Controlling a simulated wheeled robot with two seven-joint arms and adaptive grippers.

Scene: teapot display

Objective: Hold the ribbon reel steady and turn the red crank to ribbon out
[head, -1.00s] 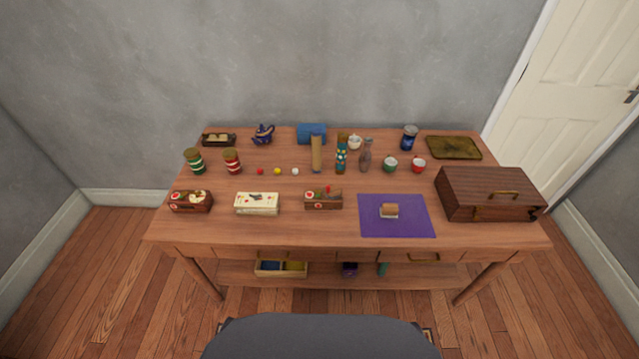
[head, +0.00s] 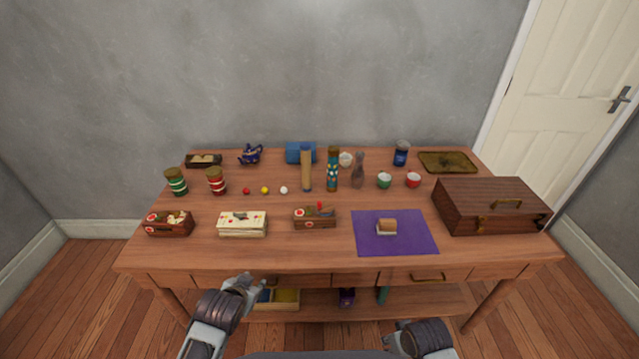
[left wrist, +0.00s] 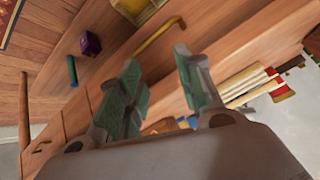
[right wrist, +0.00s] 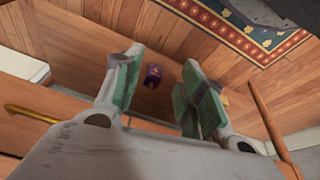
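A small brown wooden box (head: 315,220) with a round red-and-white mark and a small red upright part (head: 320,207) stands at the table's front middle. It looks like the ribbon reel and its red crank, but it is too small to be sure. My left gripper (head: 252,283) is in front of the table's front edge, below and left of this box. In the left wrist view its fingers (left wrist: 155,75) are apart and empty. My right gripper (head: 396,335) is low in front of the table, partly hidden; in the right wrist view its fingers (right wrist: 155,80) are apart and empty.
A cream box (head: 242,226) and another brown box (head: 170,225) stand to the left. A purple mat (head: 370,240) with a small brown block (head: 387,227) lies to the right, beside a wooden chest (head: 490,205). Bottles and cups stand behind. A drawer handle (head: 428,278) juts from the front.

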